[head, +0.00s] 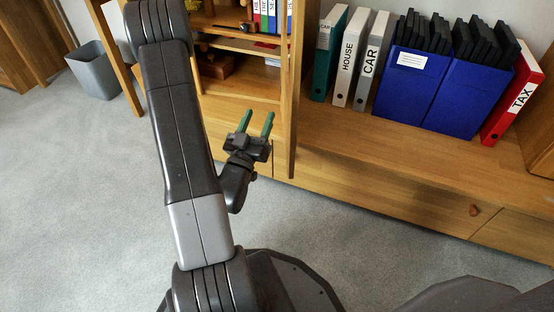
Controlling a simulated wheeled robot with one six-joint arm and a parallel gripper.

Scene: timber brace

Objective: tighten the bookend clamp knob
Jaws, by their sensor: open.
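My gripper (257,122) is open and empty, its two green-tipped fingers apart and pointing up in the picture. It is in front of the lower part of the wooden shelf unit, left of an upright wooden board. On an upper shelf, a small dark piece (247,28) stands at the left end of a row of binders. It may be the bookend clamp, but it is too small to tell. I cannot make out a clamp knob for sure. My gripper is below that piece and apart from it.
An upright wooden board (300,90) stands right of my gripper. Teal, white, grey and red binders (503,95) and blue file boxes (413,85) stand on the low cabinet (400,150). A grey bin (92,75) stands at left. Carpet (80,200) is clear at left.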

